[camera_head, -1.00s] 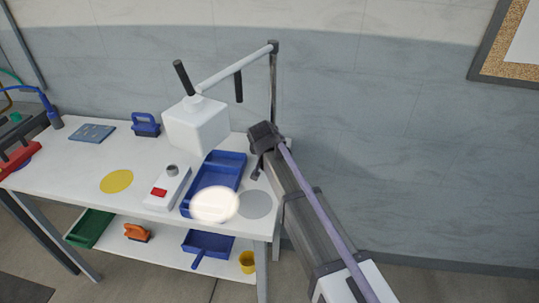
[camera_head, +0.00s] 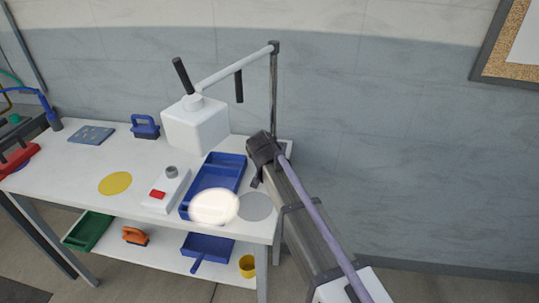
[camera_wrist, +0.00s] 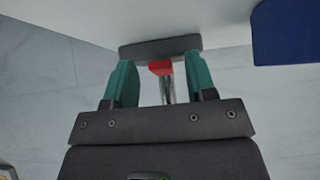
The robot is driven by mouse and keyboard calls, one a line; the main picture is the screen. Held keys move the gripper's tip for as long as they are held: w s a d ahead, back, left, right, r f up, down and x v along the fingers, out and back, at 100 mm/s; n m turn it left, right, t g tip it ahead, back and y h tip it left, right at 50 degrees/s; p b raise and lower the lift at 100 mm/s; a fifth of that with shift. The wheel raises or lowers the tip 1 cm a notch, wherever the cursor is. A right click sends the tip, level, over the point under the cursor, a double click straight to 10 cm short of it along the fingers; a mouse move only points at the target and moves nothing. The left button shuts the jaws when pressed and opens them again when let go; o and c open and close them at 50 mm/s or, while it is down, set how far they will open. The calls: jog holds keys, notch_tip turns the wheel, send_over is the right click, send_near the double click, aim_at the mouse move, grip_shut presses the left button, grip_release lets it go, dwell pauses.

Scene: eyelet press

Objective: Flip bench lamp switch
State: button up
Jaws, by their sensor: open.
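The bench lamp has a white box-shaped head (camera_head: 196,126) on a pale arm (camera_head: 233,68), held by a thin metal post (camera_head: 273,95) at the table's back right. My gripper (camera_head: 257,178) is low beside the post's foot, mostly hidden by my wrist. In the wrist view, my gripper (camera_wrist: 161,82) is open, with green fingers apart. A small red block (camera_wrist: 160,67), seemingly the switch, shows between the fingers against a dark grey bar (camera_wrist: 160,47). A metal post is behind it. I cannot tell whether a finger touches the red block.
A pale oval (camera_head: 213,206) overlaps the front of a blue tray (camera_head: 236,172). A grey disc (camera_head: 256,206) lies to its right.

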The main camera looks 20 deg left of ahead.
jog(key=p+v, duration=0.7)
jog(key=v, duration=0.3)
jog(key=shift+r, duration=0.15)
jog(key=shift+s, duration=0.15)
jog(key=s+d+f+n+g, duration=0.1)
jog(key=d, duration=0.1)
jog(key=s+d+g+h, duration=0.1)
jog(key=s, duration=0.1)
jog(key=s+d+f+n, duration=0.1)
jog(key=s+d, duration=0.1)
jog(key=shift+d+f+n+g, duration=0.3)
jog(key=shift+d+f+g, duration=0.05)
jog(key=shift+d+g, duration=0.05)
jog(key=s+d+f+m+g, duration=0.1)
jog(key=s+d+m+g, duration=0.1)
jog(key=d, duration=1.5)
jog(key=s+d+f+m+g, duration=0.1)
jog(key=s+d, duration=0.6)
jog(key=d, duration=1)
jog(key=m+g, duration=0.1)
jog(key=g, duration=0.1)
jog(key=shift+d+g, duration=0.4)
